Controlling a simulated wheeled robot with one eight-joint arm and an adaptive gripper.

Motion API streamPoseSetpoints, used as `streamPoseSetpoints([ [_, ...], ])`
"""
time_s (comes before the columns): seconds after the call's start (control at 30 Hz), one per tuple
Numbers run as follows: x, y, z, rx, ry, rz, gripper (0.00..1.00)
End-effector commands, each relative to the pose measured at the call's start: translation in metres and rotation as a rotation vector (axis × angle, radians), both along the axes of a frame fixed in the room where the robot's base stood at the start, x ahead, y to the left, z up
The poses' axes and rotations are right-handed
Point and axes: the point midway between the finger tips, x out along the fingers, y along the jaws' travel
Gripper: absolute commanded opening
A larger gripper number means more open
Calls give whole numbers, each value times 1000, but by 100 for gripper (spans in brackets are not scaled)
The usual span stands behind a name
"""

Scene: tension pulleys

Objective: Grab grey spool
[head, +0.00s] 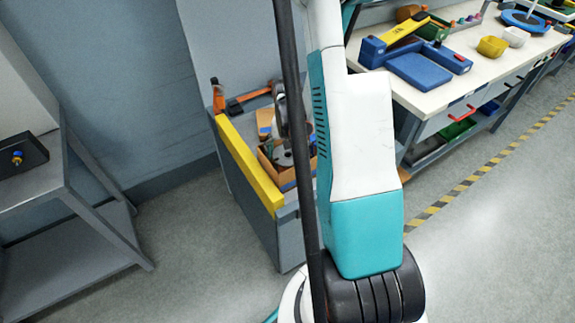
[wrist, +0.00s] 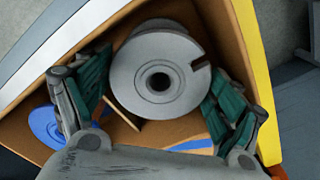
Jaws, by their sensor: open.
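The grey spool (wrist: 142,72) lies in an orange-brown box in the wrist view, its round face with a dark centre hole toward the camera and a notch at its right. In the head view the spool (head: 284,157) shows small, partly hidden by my arm. My gripper (wrist: 160,92) is open, with one green-padded finger at the left of the spool and the other at its right. The fingers flank the spool's lower part; whether they touch it I cannot tell. My gripper (head: 283,125) is mostly hidden in the head view.
The box (wrist: 165,140) has walls close around the spool, and a blue disc (wrist: 45,127) lies at its left. A yellow-edged grey bench (head: 249,168) holds the box. A white-topped workbench (head: 480,70) stands right, a grey table (head: 45,180) left.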

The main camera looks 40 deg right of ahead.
Motion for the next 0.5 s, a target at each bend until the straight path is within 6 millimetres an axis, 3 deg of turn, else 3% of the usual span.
streamPoseSetpoints([
  [0.03,0,0,-12,0,0,0,86],
  [0.13,0,0,-22,0,0,0,86],
  [0.37,0,0,-23,0,0,0,86],
  [0.5,0,0,-23,0,0,0,58],
])
